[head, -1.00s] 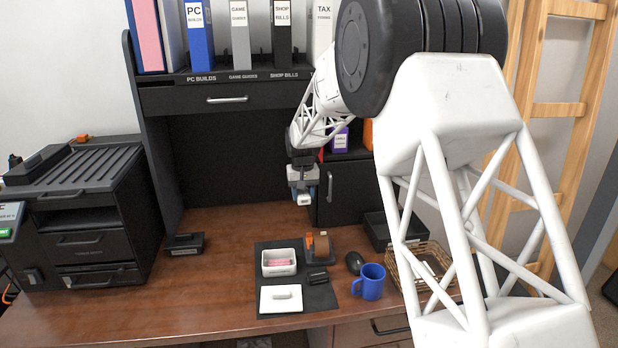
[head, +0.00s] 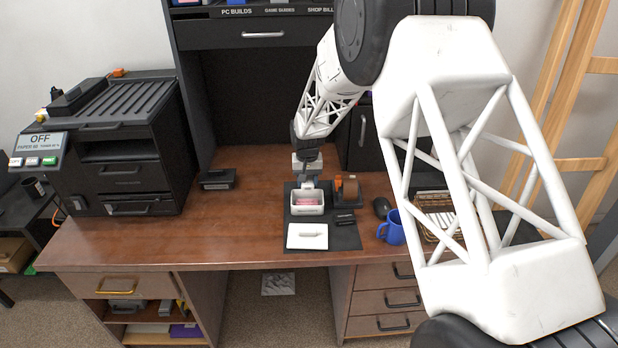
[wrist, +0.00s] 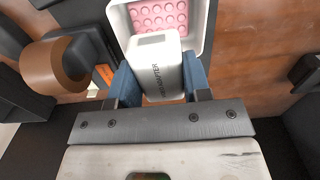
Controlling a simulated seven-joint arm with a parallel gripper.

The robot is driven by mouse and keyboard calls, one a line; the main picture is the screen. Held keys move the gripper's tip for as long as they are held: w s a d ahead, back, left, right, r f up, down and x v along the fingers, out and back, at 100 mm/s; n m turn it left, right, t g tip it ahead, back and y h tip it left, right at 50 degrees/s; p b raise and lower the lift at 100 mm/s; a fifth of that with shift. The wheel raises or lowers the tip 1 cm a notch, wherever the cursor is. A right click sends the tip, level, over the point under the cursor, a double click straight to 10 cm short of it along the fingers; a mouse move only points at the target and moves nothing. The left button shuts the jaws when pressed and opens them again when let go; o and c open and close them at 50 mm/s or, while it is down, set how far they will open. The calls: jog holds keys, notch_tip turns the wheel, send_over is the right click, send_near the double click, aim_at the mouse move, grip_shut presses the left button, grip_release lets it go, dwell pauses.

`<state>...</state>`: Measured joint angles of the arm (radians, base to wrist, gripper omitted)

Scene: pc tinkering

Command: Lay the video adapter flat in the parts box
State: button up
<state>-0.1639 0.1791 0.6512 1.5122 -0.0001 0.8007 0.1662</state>
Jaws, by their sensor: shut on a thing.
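The video adapter (wrist: 155,68) is a small white block with dark lettering ending in "ADAPTER". My gripper (wrist: 157,82) is shut on it, with a blue finger on each side. In the head view my gripper (head: 308,181) is low over the back of the mat, right by the parts box. The parts box (wrist: 207,28) is an open white box with pink bumpy lining. In the wrist view the adapter's far end overlaps the near part of the box opening; I cannot tell whether it touches. The box (head: 308,210) also shows in the head view.
The box stands on a dark mat (head: 345,238). Its white lid (head: 307,236) lies in front. A tape dispenser (head: 347,188) is close on the right, also in the wrist view (wrist: 55,65). A blue mug (head: 391,229) and black mouse (head: 381,207) are further right. The left desktop is largely clear.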

aim_at(307, 204)
jog(key=shift+f, duration=0.1)
jog(key=shift+f, duration=1.9)
jog(key=shift+f, duration=2.15)
jog(key=o, duration=1.1)
jog(key=shift+r, duration=0.15)
jog(key=shift+r, duration=3.75)
